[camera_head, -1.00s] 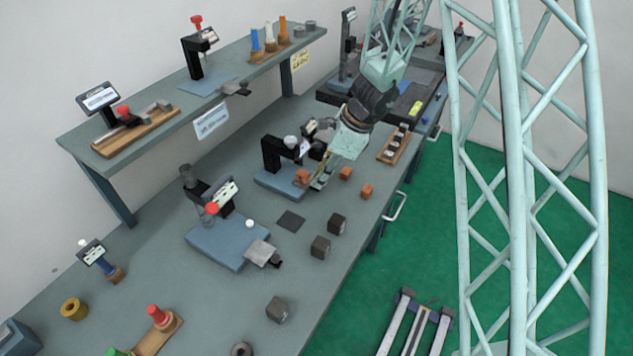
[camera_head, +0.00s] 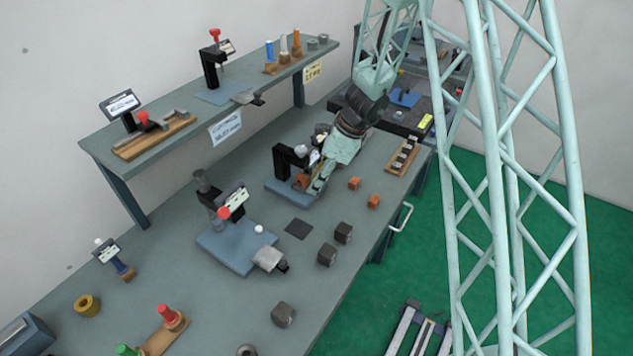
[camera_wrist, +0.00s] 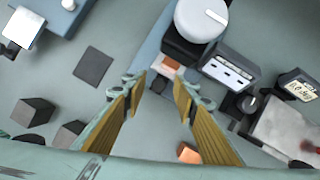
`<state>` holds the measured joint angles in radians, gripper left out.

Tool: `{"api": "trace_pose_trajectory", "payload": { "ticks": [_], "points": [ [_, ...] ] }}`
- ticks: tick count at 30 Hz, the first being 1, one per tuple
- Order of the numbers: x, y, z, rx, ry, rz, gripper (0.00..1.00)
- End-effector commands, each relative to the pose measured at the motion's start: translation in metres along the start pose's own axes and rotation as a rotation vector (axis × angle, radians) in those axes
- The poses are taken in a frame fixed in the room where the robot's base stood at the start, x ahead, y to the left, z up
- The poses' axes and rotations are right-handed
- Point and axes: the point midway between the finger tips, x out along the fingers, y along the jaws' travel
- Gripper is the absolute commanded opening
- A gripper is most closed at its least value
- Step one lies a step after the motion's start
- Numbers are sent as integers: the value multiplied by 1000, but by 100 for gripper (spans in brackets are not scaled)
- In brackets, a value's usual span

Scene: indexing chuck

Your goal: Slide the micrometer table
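A measuring stand with a black C-shaped frame (camera_head: 281,162) and a blue base (camera_head: 284,190) is on the bench. An orange block (camera_head: 303,182) is at this stand; it also shows beyond the fingertips in the wrist view (camera_wrist: 165,68). My gripper (camera_wrist: 158,84) is open, with a gap between its two yellow-padded fingers, and is close in front of the stand. In the wrist view, the stand's round white top (camera_wrist: 202,17) and a display box (camera_wrist: 231,70) are just beyond. I cannot tell which part is the micrometer table, or whether the fingers touch anything.
Two orange blocks (camera_head: 355,183) (camera_head: 373,201) are on the bench to the right. A second stand with a red knob (camera_head: 224,212) and several dark cubes (camera_head: 327,255) are nearer. A raised shelf (camera_head: 102,142) runs along the wall. Part of the front bench is clear.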

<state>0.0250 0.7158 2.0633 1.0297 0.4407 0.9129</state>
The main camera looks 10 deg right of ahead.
Motion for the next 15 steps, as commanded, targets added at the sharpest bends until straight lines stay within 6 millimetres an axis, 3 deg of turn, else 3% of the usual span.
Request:
{"api": "trace_pose_trajectory", "payload": {
  "ticks": [15],
  "points": [
    [-9,0,0,-1,0,0,27]
  ]
}}
